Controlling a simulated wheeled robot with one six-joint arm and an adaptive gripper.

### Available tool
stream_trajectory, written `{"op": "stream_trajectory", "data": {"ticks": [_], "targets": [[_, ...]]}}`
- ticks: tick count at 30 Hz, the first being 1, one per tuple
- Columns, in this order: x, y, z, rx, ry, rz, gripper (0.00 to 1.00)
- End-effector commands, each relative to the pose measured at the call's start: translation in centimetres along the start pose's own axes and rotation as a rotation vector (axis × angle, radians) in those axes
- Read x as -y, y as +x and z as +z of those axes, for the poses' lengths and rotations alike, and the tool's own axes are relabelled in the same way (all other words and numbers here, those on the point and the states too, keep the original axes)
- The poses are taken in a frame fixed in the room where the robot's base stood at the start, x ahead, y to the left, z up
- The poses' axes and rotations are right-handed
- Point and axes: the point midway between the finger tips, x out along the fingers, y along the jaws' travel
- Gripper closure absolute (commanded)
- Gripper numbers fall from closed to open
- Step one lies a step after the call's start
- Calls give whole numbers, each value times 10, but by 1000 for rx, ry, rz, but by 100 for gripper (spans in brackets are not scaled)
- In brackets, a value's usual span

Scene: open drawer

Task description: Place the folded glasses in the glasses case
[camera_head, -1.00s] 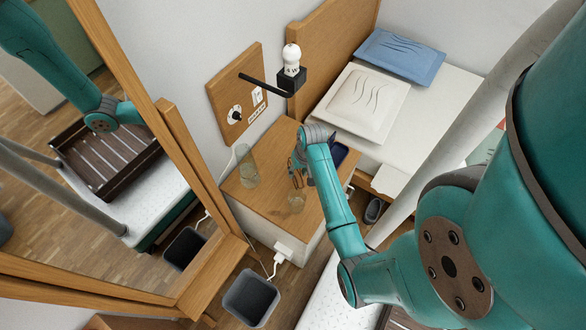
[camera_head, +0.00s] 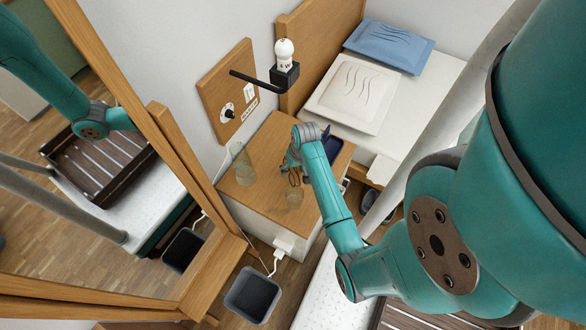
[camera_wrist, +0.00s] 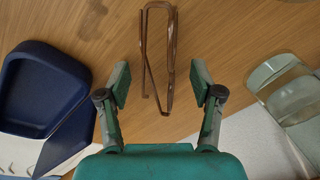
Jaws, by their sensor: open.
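The folded brown glasses (camera_wrist: 158,60) are over the wooden nightstand top, between and a little beyond my fingertips in the wrist view. My gripper (camera_wrist: 160,84) is open, with a gap visible on both sides of the glasses. In the head view my gripper (camera_head: 292,166) is above the nightstand, with the glasses (camera_head: 294,178) partly hidden by it. The dark blue glasses case (camera_wrist: 42,88) lies open to the left in the wrist view. In the head view the case (camera_head: 333,147) is right of my gripper, partly hidden by my arm.
A clear drinking glass (camera_wrist: 284,84) stands close to my right finger in the wrist view. In the head view a taller glass vessel (camera_head: 243,168) stands on the nightstand (camera_head: 262,142) at left. A lamp arm (camera_head: 258,82) juts from the wall panel behind.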

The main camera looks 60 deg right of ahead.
Motion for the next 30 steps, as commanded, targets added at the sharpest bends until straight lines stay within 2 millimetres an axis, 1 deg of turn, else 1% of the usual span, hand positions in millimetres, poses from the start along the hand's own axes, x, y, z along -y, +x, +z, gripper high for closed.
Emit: {"op": "stream_trajectory", "data": {"ticks": [2,5,15,18,21,22,23,24,26,30], "targets": [[0,-2,0,-1,0,0,34],[0,-12,0,-1,0,0,34],[-3,-74,-2,-3,0,0,34],[-3,-89,-2,-2,0,0,34],[-3,-99,-2,-1,0,0,34],[-3,-101,-2,-1,0,0,34],[-3,-103,-2,-1,0,0,42],[-4,-105,-1,-4,1,-2,46],[-6,-105,3,-17,3,-15,46],[-16,-100,18,-107,16,-83,46]]}}
